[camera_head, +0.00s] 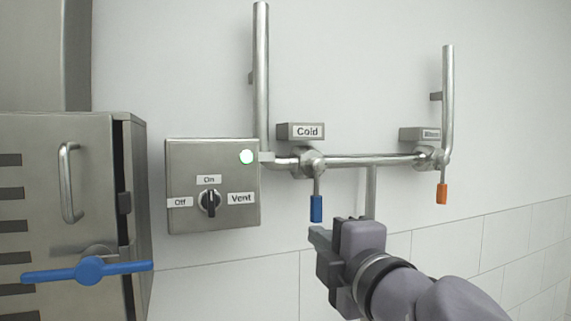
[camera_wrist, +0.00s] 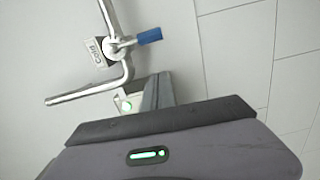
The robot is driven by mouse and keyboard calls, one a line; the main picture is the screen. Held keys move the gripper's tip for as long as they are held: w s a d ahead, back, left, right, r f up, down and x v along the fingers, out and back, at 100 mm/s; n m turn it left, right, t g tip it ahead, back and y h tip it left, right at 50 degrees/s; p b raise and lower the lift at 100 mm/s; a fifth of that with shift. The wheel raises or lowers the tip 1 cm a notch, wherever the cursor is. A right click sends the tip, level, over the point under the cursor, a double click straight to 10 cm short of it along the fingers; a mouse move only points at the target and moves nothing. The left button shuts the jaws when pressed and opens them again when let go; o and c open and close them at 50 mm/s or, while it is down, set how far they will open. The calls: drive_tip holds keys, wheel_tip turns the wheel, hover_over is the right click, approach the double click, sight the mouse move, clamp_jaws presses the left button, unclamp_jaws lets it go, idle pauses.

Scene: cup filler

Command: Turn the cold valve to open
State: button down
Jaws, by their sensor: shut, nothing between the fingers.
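The cold valve (camera_head: 313,162) sits on a steel pipe on the wall, under a "Cold" label (camera_head: 307,131). Its blue-tipped handle (camera_head: 316,208) hangs straight down. In the wrist view the blue handle (camera_wrist: 149,36) points right, with the label (camera_wrist: 97,51) beside the valve. My gripper (camera_head: 320,238) is shut and empty. In the head view it appears just below and slightly right of the blue handle, with a small gap between them in the picture. In the wrist view my gripper's fingers (camera_wrist: 148,93) show below the valve and handle, apart from them.
A warm-side valve with an orange handle (camera_head: 442,194) hangs down at the right. A control box (camera_head: 185,158) with a dial (camera_head: 210,203) and a lit green lamp (camera_head: 247,157) is left of the valve. A steel cabinet (camera_head: 85,135) with a blue lever (camera_head: 88,271) stands far left.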

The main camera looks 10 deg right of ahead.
sight(311, 214)
drive_tip(key=shift+n, duration=0.4)
drive_tip(key=w, duration=0.7)
drive_tip(key=w+d+r, duration=0.1)
drive_tip(key=w, duration=0.3)
drive_tip(key=shift+w, duration=0.25)
drive_tip(key=shift+a+f, duration=0.1)
drive_tip(key=shift+a, duration=0.1)
